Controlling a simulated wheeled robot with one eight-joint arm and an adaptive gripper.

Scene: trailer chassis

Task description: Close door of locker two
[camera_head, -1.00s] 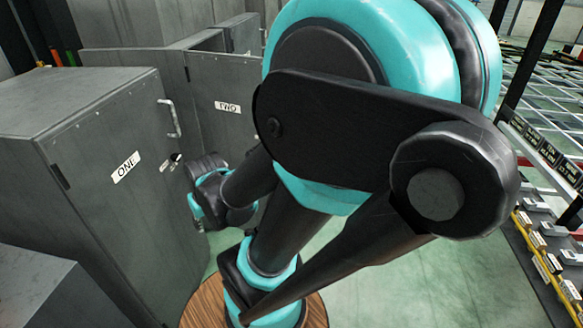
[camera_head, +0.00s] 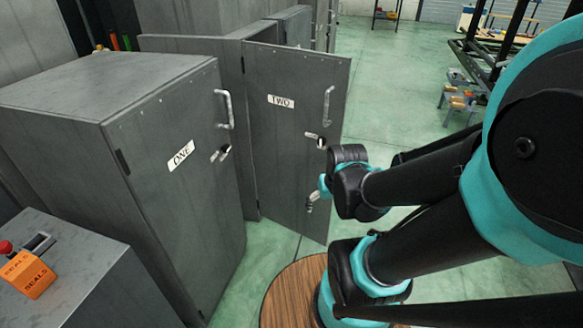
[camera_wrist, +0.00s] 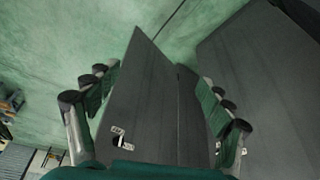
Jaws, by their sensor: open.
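The grey door of locker two (camera_head: 295,165), labelled TWO, stands open and swung out from its locker. It has a bar handle (camera_head: 328,106) near its free edge and a latch (camera_head: 318,140) below it. My gripper (camera_head: 313,200) is by the lower part of the door, near its free edge. In the wrist view my gripper (camera_wrist: 155,100) is open, and the door (camera_wrist: 150,105) shows between its fingers with the latch (camera_wrist: 120,138) low in the picture. I cannot tell whether the fingers touch the door. The locker's inside is hidden.
Locker one (camera_head: 195,190) stands shut to the left, close to the door of locker two. Green floor (camera_head: 395,110) is clear behind and right of the door.

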